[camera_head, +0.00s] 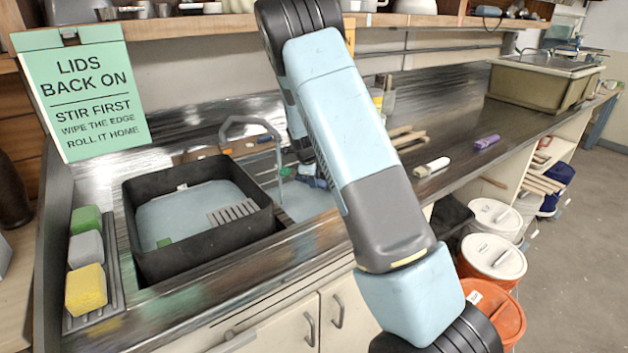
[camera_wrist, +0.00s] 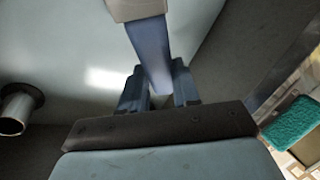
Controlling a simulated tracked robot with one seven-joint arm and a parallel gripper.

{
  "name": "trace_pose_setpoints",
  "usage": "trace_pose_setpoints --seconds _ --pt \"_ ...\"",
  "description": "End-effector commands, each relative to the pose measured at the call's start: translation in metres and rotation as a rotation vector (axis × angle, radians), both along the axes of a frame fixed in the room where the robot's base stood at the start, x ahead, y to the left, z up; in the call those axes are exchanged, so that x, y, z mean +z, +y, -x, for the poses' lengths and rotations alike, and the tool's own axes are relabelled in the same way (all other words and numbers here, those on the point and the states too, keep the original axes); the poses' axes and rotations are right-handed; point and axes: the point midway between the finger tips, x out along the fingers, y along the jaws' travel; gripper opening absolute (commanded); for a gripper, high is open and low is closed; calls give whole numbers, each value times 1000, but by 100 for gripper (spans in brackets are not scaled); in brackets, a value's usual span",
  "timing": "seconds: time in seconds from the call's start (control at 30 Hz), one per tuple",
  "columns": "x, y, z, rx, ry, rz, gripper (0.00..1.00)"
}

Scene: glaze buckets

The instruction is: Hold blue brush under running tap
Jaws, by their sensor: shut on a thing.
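My gripper (camera_wrist: 158,90) is shut on the blue brush (camera_wrist: 150,50) in the wrist view. The brush's blue handle runs up from between the fingers to a grey-brown end at the top edge. In the head view my arm reaches over the counter and hides most of the gripper; a small dark blue part shows beside the sink, but I cannot tell brush from finger there. The grey curved tap (camera_head: 250,124) stands behind the sink, just left of my arm. I cannot make out running water. A round metal pipe end (camera_wrist: 14,112) shows at left in the wrist view.
A black tub (camera_head: 145,235) holding pale liquid stands left of the tap. A rack (camera_head: 117,270) with green, grey and yellow sponges is at far left. A cream brush (camera_head: 432,167) and a purple one (camera_head: 487,141) lie right of my arm. Lidded buckets (camera_head: 493,257) stand below.

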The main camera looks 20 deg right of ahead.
Motion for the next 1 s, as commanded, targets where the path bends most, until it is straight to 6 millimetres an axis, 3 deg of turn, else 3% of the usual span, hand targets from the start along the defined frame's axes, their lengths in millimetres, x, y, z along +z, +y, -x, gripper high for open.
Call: trace_pose_setpoints --seconds 1.0 --pt "0 -11 -2 1 0 -1 0"
